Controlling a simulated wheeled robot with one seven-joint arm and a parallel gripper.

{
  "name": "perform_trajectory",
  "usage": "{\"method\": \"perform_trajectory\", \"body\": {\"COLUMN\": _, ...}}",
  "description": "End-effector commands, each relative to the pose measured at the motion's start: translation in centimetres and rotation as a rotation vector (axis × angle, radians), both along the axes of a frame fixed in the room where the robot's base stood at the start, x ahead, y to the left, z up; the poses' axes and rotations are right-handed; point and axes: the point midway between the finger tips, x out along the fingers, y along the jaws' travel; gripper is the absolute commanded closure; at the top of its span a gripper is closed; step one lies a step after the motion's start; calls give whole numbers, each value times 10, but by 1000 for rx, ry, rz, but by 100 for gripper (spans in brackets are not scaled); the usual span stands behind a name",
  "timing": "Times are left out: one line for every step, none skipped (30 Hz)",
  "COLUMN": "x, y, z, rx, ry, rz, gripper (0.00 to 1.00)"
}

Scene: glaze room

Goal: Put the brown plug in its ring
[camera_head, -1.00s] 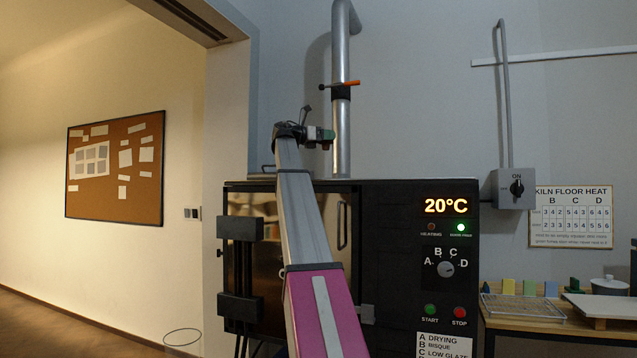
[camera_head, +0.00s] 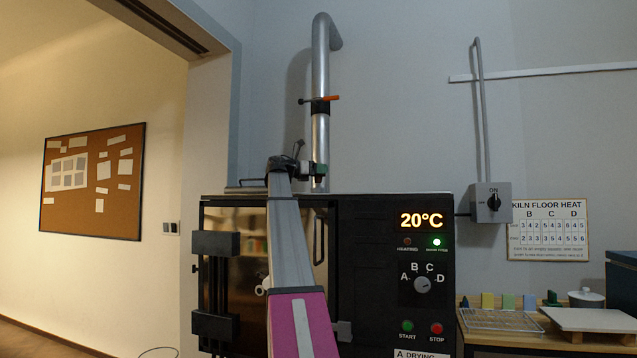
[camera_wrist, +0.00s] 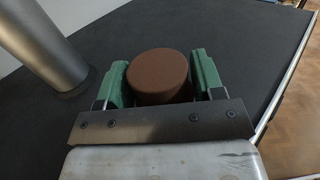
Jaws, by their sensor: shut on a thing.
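The brown plug (camera_wrist: 158,76) is a round, flat-topped disc. It sits between the two green fingers of my gripper (camera_wrist: 160,80), which are shut on it, over the dark top of the kiln (camera_wrist: 240,38) in the wrist view. I cannot tell whether the plug touches that top. In the head view my gripper (camera_head: 318,170) is just above the kiln's top edge, in line with the metal flue pipe. The plug cannot be made out there. I cannot make out a ring in either view.
The metal flue pipe (camera_wrist: 38,40) rises from the kiln top, left of the plug in the wrist view. The kiln's front (camera_head: 400,300) carries a display and controls. A table with a wire rack (camera_head: 500,321) stands at right. The kiln top around the plug looks clear.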

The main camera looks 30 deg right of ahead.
Motion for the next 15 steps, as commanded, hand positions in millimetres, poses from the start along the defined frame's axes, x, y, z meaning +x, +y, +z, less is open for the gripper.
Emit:
{"method": "perform_trajectory", "body": {"x": 0, "y": -2, "z": -1, "rx": 0, "ry": 0, "rz": 0, "gripper": 63}}
{"method": "perform_trajectory", "body": {"x": 0, "y": -2, "z": -3, "rx": 0, "ry": 0, "rz": 0, "gripper": 63}}
{"method": "perform_trajectory", "body": {"x": 0, "y": -2, "z": -5, "rx": 0, "ry": 0, "rz": 0, "gripper": 63}}
{"method": "perform_trajectory", "body": {"x": -1, "y": -2, "z": -7, "rx": 0, "ry": 0, "rz": 1, "gripper": 63}}
{"method": "perform_trajectory", "body": {"x": -1, "y": -2, "z": -10, "rx": 0, "ry": 1, "rz": 1, "gripper": 63}}
{"method": "perform_trajectory", "body": {"x": -1, "y": -2, "z": -15, "rx": 0, "ry": 1, "rz": 1, "gripper": 63}}
{"method": "perform_trajectory", "body": {"x": -1, "y": -2, "z": -20, "rx": 0, "ry": 2, "rz": 0, "gripper": 63}}
{"method": "perform_trajectory", "body": {"x": -1, "y": -1, "z": -24, "rx": 0, "ry": 2, "rz": 0, "gripper": 63}}
{"method": "perform_trajectory", "body": {"x": -1, "y": -2, "z": -31, "rx": 0, "ry": 3, "rz": 0, "gripper": 63}}
{"method": "perform_trajectory", "body": {"x": -1, "y": -1, "z": -35, "rx": 0, "ry": 2, "rz": 0, "gripper": 63}}
{"method": "perform_trajectory", "body": {"x": -1, "y": -2, "z": -38, "rx": -1, "ry": 1, "rz": 0, "gripper": 63}}
{"method": "perform_trajectory", "body": {"x": -1, "y": -2, "z": -40, "rx": -1, "ry": 1, "rz": 0, "gripper": 63}}
{"method": "perform_trajectory", "body": {"x": -1, "y": -2, "z": -41, "rx": -1, "ry": 0, "rz": 0, "gripper": 63}}
{"method": "perform_trajectory", "body": {"x": -1, "y": -2, "z": -42, "rx": -1, "ry": 0, "rz": 0, "gripper": 63}}
{"method": "perform_trajectory", "body": {"x": 0, "y": -2, "z": -41, "rx": -1, "ry": 0, "rz": 0, "gripper": 63}}
